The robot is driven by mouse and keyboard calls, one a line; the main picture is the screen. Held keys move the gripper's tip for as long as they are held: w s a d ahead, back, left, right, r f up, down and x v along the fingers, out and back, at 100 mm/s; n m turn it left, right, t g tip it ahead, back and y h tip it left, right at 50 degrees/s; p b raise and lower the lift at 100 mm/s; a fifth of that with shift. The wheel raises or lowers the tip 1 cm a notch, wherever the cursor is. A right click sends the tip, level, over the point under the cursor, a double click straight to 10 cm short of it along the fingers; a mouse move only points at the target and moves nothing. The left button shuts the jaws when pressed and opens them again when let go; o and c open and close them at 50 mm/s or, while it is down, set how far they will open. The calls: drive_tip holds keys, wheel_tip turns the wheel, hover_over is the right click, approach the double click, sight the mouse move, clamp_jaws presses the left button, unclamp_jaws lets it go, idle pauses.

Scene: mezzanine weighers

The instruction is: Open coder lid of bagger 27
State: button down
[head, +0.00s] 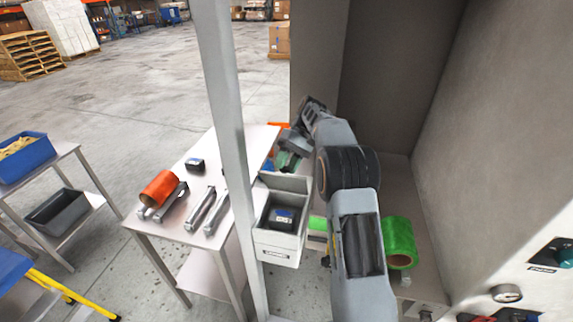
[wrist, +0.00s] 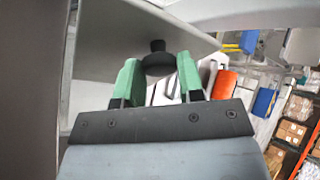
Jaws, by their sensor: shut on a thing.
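In the wrist view, the two green fingers of my gripper (wrist: 158,66) are shut on a black knob (wrist: 157,47). The knob stands out from a flat light-grey panel (wrist: 107,42), which looks like the coder lid; its label is not visible. The panel appears tilted in this view. In the head view, my gripper (head: 288,160) is at the far end of my arm, beyond the open box and beside the table's far right corner. There my arm and the small size hide the knob and the lid.
A steel post (head: 226,120) stands left of my arm. A metal table (head: 155,217) holds an orange roll (head: 159,188), metal bars and a small dark device (head: 195,165). An open light box (head: 277,255) holds another dark device (head: 281,218). A green roll (head: 400,240) lies right of my arm, beside the machine wall.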

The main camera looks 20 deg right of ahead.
drive_tip(key=c, duration=0.8)
unclamp_jaws()
drive_tip(key=shift+w, duration=0.1)
drive_tip(key=shift+o, duration=0.2)
